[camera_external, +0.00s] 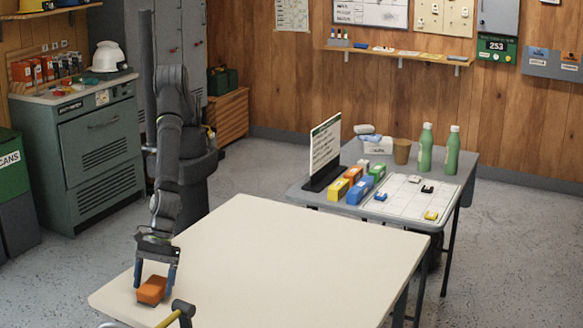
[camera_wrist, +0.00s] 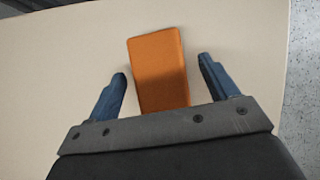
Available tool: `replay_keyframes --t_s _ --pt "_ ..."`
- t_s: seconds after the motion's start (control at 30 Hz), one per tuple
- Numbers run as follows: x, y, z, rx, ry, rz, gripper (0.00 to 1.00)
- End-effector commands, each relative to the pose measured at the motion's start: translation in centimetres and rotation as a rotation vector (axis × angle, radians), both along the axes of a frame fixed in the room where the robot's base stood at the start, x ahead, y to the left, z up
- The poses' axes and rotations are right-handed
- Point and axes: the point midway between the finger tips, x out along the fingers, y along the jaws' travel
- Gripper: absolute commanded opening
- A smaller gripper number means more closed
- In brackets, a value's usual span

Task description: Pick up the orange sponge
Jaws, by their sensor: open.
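The orange sponge (camera_external: 152,289) lies flat on the cream table (camera_external: 290,255), close to its near left corner. In the wrist view the sponge (camera_wrist: 158,66) is a rounded orange block, its lower end reaching between my fingers. My gripper (camera_external: 155,277) points down over the sponge. In the wrist view my gripper (camera_wrist: 162,78) is open, with one blue finger on each side of the sponge and a gap on both sides. The sponge's lower end is hidden behind the gripper body.
A hammer-like tool with a yellow handle (camera_external: 168,319) is at the table's near edge, right of the sponge. The rest of the cream table is bare. A grey side table behind holds colored boxes (camera_external: 360,191), a sign (camera_external: 325,148) and green bottles (camera_external: 426,150).

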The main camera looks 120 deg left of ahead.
Motion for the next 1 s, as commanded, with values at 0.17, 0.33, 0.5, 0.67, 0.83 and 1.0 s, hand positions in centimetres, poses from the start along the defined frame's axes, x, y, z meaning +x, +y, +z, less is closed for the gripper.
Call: replay_keyframes --t_s 0.17,0.33,0.5,0.67,0.83,1.0 --pt "0.15 -0.62 -0.96 -0.001 0.0 0.0 0.79" --pt "0.16 -0.64 -1.0 -0.001 -0.001 0.001 0.79" --pt "0.16 -0.63 -1.0 -0.001 0.0 0.0 0.58" --pt "0.15 -0.62 -0.99 -0.001 0.0 0.0 0.31" --pt "0.15 -0.62 -0.98 -0.001 0.0 0.0 0.31" --pt "0.16 -0.64 -0.69 -0.002 -0.001 0.001 0.31"
